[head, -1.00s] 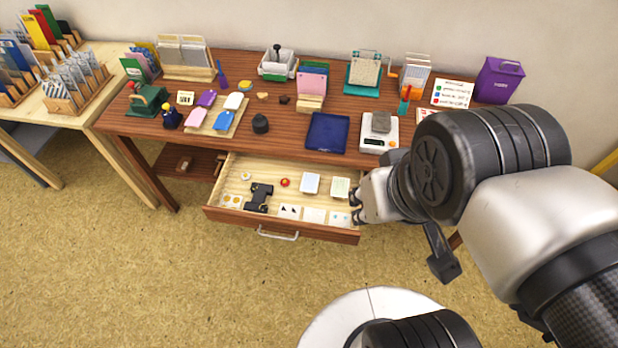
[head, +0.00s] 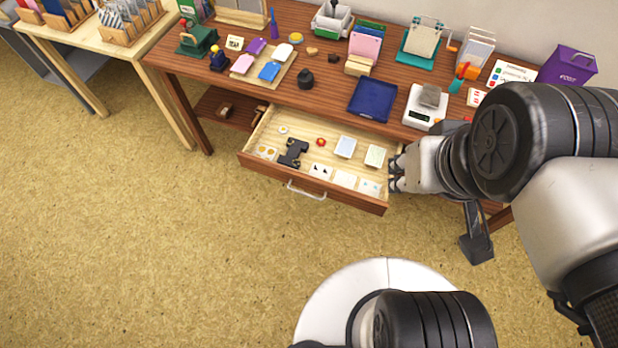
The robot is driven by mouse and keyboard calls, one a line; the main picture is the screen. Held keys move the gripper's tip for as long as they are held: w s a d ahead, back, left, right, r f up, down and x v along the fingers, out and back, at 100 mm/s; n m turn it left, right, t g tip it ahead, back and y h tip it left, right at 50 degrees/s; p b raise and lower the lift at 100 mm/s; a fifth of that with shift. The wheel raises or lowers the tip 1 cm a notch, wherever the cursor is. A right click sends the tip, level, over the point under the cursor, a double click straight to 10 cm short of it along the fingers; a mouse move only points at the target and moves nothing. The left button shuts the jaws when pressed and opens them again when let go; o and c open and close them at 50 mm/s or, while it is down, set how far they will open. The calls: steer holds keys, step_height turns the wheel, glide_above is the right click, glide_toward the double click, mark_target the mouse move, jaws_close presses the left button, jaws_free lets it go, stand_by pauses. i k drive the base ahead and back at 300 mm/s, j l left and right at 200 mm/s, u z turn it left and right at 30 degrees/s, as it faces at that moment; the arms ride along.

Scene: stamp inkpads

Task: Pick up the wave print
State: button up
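Several small flat prints lie in the open drawer (head: 255,138). One has orange round marks (head: 266,153), one has dark triangles (head: 320,171), one looks nearly blank (head: 345,180), and one has faint bluish marks (head: 370,187). Their patterns are too small for me to tell which is the wave print. My gripper (head: 392,173) is at the drawer's right end, close beside the bluish-marked print. Its dark fingertips look apart, with nothing visible between them.
The drawer also holds a black device (head: 293,153), a small red item (head: 321,142), a pale blue pad (head: 346,147) and a pale green pad (head: 374,156). A dark blue tray (head: 373,99) and a scale (head: 425,108) stand on the table above.

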mark_target(346, 145)
steer(key=i+j+z, duration=0.2)
steer(key=j, duration=0.15)
steer(key=i+j+z, duration=0.25)
steer(key=j+z, duration=0.2)
steer(key=j, duration=0.25)
